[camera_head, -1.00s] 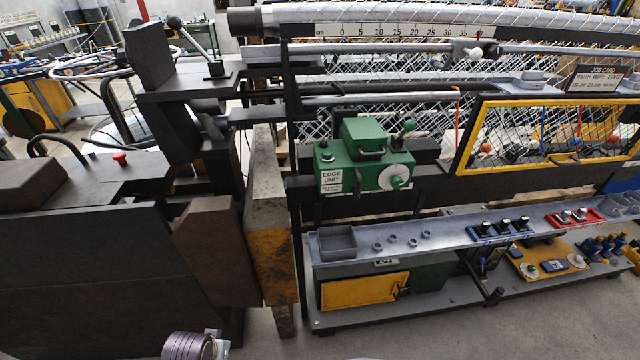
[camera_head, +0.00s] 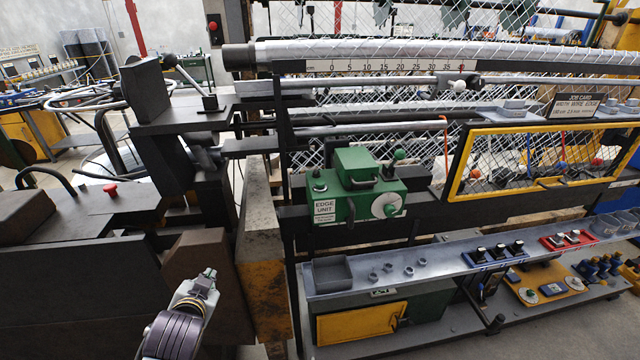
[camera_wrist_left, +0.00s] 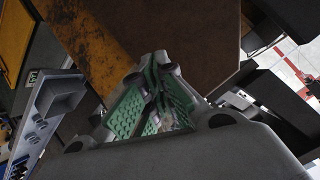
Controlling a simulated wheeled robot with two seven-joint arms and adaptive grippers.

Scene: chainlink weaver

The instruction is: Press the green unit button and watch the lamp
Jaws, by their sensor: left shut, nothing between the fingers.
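The green edge unit (camera_head: 366,193) is mounted on the dark rail of the machine, with a white "EDGE UNIT" label, a white dial and a green ball knob (camera_head: 399,155). My right gripper is not in view.
A worn yellow-and-dark post (camera_head: 262,255) stands between my left gripper and the unit. A grey shelf (camera_head: 430,258) with a small tray and controls runs below the unit. A yellow-framed guard (camera_head: 455,180) is to its right. Dark machine blocks fill the left.

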